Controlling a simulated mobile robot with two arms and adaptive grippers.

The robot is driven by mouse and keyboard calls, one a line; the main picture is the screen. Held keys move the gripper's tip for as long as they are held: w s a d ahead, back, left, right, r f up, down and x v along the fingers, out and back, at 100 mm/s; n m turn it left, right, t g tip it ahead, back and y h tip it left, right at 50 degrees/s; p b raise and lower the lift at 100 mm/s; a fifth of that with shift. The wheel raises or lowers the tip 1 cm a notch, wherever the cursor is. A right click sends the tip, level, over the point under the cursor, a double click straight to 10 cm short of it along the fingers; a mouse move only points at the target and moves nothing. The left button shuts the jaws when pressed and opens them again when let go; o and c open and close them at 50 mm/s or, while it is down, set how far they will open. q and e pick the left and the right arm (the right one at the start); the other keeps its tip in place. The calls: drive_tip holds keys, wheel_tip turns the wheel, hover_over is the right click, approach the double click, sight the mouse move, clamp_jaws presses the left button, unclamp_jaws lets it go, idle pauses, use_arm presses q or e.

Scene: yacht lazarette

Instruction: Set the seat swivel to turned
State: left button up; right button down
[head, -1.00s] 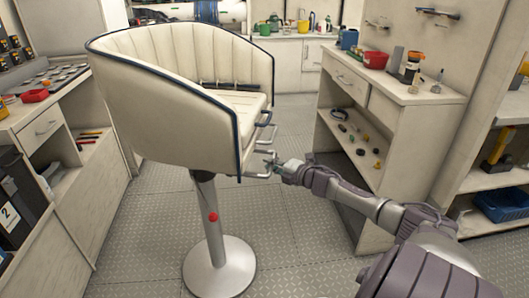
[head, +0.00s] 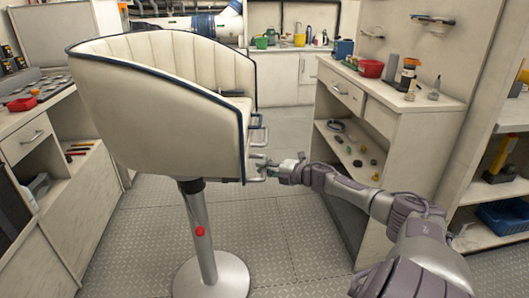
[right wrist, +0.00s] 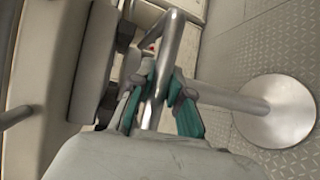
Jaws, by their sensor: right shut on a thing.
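The swivel seat (head: 165,100) is a cream padded tub chair with dark blue piping, upright on a metal pedestal (head: 203,225) with a round base. In the head view its back is towards me and its open side faces right and away. Metal bar loops (head: 257,135) stick out at its right side. My right gripper (head: 268,171) is shut on the lowest bar, just below the seat edge. In the right wrist view, my gripper's teal finger pads (right wrist: 158,105) sit either side of the metal bar (right wrist: 166,60). My left gripper is not in view.
A red knob (head: 200,231) is on the pedestal. A cream workbench with shelves (head: 390,115) stands close to the right, beside my right arm. Cabinets (head: 50,150) stand left of the seat. The patterned floor (head: 270,225) around the base is clear.

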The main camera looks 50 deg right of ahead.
drive_tip(key=shift+d+r, duration=0.15)
drive_tip(key=shift+r, duration=0.05)
drive_tip(key=c, duration=1.5)
unclamp_jaws()
drive_tip(key=o, duration=0.4)
drive_tip(key=shift+w+f, duration=0.15)
drive_tip(key=shift+w, duration=0.05)
drive_tip(key=shift+s, duration=0.2)
drive_tip(key=v, duration=1.1)
drive_tip(key=shift+s, duration=0.4)
